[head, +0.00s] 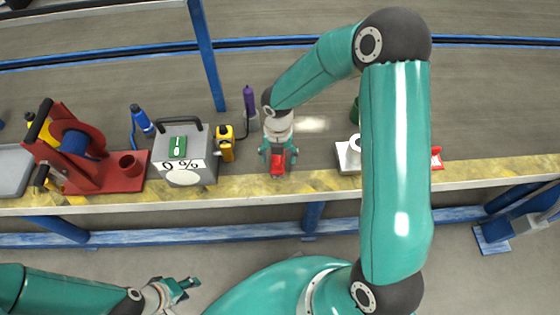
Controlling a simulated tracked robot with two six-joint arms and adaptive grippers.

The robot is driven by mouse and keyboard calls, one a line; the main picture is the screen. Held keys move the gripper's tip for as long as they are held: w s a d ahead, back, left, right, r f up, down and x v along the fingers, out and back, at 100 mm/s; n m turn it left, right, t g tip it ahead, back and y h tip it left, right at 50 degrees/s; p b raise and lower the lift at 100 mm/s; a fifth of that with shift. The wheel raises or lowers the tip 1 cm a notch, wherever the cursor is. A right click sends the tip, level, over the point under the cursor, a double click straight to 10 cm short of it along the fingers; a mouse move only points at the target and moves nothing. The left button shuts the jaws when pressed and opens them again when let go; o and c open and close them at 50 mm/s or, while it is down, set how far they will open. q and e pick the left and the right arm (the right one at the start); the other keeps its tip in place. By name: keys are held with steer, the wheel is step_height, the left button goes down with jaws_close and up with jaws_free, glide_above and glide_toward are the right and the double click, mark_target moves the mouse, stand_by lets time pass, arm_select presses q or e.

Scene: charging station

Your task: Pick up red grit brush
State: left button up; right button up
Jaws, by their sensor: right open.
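A small red object, likely the red grit brush (278,168), is on the yellow-edged bench at its front edge. My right gripper (277,160) is open directly over it, with its fingers on either side. The gripper hides part of the red object, and I cannot tell whether the fingers touch it. My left gripper (185,286) is low at the lower left, away from the bench, and looks open and empty.
A grey box with a handle (187,160), a yellow device (226,143) and a purple bottle (249,100) stand left of my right gripper. A red machine (85,160) is further left. A white block (347,157) and a red piece (437,157) are partly hidden by my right arm.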

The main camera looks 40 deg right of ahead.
step_height(320, 180, down, 3)
steer(key=shift+f+b, duration=0.1)
steer(key=shift+b, duration=0.3)
steer(key=c, duration=1.3)
step_height(320, 180, up, 20)
steer(key=p, duration=0.5)
